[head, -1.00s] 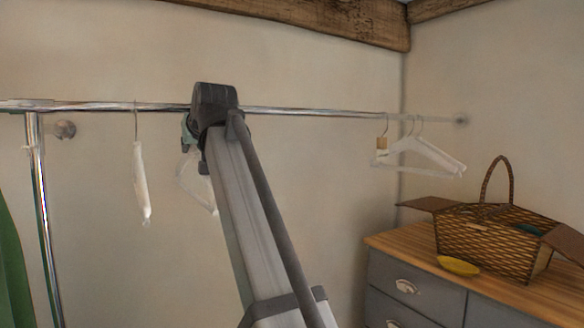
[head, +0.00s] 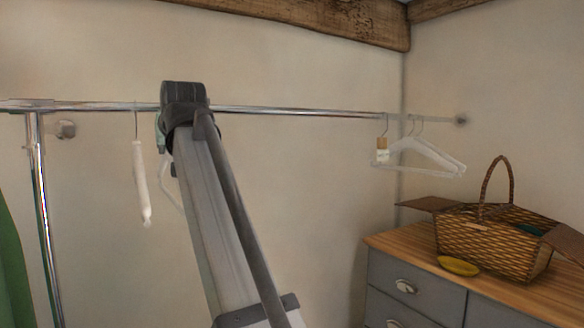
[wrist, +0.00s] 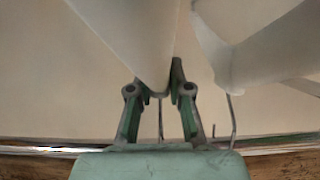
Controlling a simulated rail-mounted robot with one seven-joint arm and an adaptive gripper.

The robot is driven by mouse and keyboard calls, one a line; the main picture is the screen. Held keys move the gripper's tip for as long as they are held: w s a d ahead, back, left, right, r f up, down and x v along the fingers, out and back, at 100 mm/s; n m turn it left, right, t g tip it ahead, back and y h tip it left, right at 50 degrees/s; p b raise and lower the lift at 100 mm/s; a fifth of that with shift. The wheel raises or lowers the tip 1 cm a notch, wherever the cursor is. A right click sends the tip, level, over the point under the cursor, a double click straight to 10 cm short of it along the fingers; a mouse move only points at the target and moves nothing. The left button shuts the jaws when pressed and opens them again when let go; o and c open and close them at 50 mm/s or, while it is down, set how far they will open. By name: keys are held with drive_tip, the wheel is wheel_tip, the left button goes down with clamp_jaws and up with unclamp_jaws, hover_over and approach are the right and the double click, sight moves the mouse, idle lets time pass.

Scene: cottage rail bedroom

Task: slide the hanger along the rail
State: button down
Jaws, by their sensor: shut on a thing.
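A white hanger (head: 172,190) hangs from the chrome rail (head: 290,111), partly hidden behind my arm in the head view. In the wrist view, my gripper (wrist: 160,88) is shut on this hanger (wrist: 140,40) near its neck, with its thin hook running between the fingers towards the rail (wrist: 275,141). In the head view my gripper is mostly hidden by the dark wrist housing, just under the rail. A second white hanger (head: 141,185) hangs close by on the left, apart from my gripper; it also shows in the wrist view (wrist: 260,45).
Several pale hangers (head: 425,155), one with a tag (head: 382,150), hang at the rail's right end. A rail post (head: 42,200) and green garment (head: 10,270) stand left. A basket (head: 490,240) and yellow dish (head: 458,266) sit on the dresser (head: 400,246). The middle rail is clear.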

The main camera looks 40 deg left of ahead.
idle(0.4)
drive_tip(key=c, duration=1)
unclamp_jaws()
drive_tip(key=shift+c, duration=0.6)
drive_tip(key=p+v, duration=0.3)
drive_tip(key=v, duration=1)
